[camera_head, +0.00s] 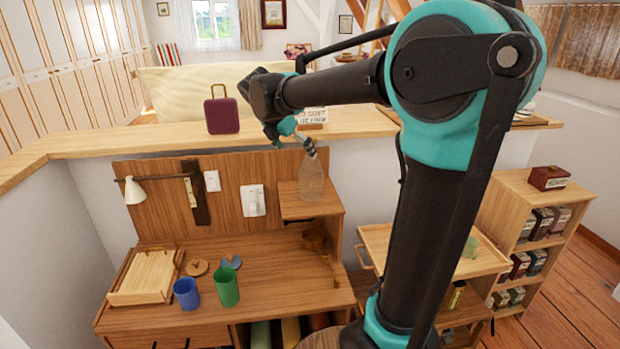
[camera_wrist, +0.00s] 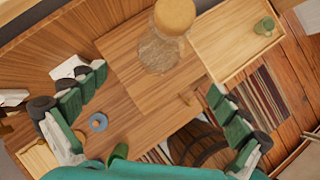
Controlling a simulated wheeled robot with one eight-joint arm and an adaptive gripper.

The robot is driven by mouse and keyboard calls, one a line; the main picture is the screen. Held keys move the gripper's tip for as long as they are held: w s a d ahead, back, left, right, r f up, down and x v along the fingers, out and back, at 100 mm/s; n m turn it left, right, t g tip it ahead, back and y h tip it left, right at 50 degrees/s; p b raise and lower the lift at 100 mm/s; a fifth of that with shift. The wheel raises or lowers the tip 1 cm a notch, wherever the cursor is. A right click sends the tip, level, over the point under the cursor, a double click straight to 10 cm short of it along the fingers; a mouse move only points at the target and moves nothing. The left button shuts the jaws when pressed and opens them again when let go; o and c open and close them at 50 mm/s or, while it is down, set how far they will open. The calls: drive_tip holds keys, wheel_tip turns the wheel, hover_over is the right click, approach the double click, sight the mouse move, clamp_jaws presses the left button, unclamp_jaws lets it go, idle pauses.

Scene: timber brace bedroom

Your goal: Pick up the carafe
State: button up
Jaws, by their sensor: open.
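The carafe (camera_head: 312,182) is clear glass and stands upright on a small raised wooden shelf (camera_head: 318,208) at the right of the desk. In the wrist view the carafe (camera_wrist: 158,52) has a round cork-coloured top (camera_wrist: 174,15) and stands near the upper middle. My gripper (camera_head: 304,143) is above the carafe in the head view, its fingers partly hidden by my wrist. In the wrist view my gripper (camera_wrist: 157,84) has its fingers spread wide, with nothing between them. The carafe lies beyond the fingertips.
A blue cup (camera_head: 186,293), a green cup (camera_head: 227,287) and a wooden box (camera_head: 146,277) stand on the desk. A wall lamp (camera_head: 134,190) is at left. A ledge with a purple case (camera_head: 221,115) runs behind. A light wooden tray (camera_wrist: 230,45) is beside the shelf.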

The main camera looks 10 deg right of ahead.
sight(309, 171)
drive_tip(key=x, duration=1.2)
drive_tip(key=c, duration=1.9)
drive_tip(key=shift+c, duration=0.2)
drive_tip(key=shift+r, duration=0.15)
